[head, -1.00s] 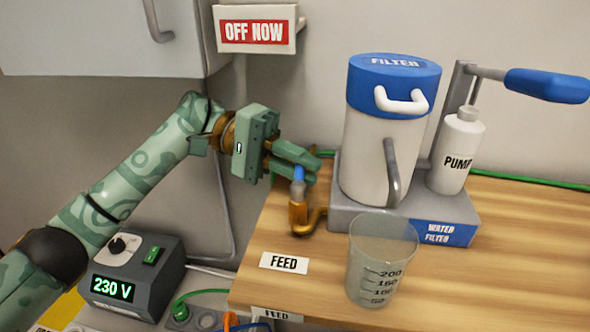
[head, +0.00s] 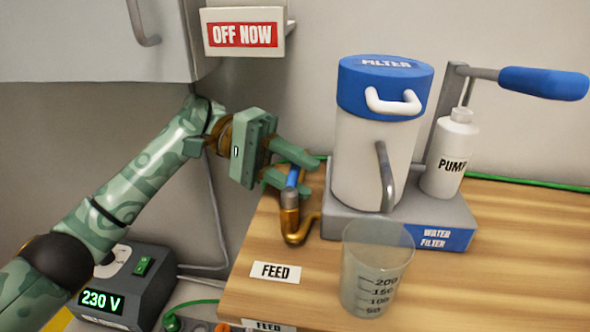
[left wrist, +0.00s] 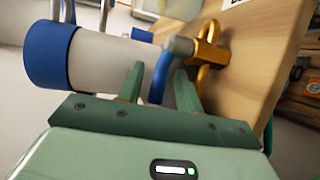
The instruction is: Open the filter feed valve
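The feed valve (head: 292,222) is a brass fitting with a grey stem at the left of the wooden bench top. Its blue lever (head: 293,177) rises from the stem, roughly upright. My left gripper (head: 311,177) is open at the lever, one finger above and one below in the head view. In the left wrist view, the blue lever (left wrist: 160,75) lies between the parted fingers of my left gripper (left wrist: 159,70), with a gap visible; contact is unclear. The brass valve body (left wrist: 208,46) is beyond the fingertips. My right gripper is not in view.
The water filter (head: 372,160) stands right behind the valve on a grey base. A pump bottle (head: 450,158) and a clear measuring beaker (head: 376,270) are farther right. A FEED label (head: 275,272) lies in front of the valve. A 230 V box (head: 125,285) sits below left.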

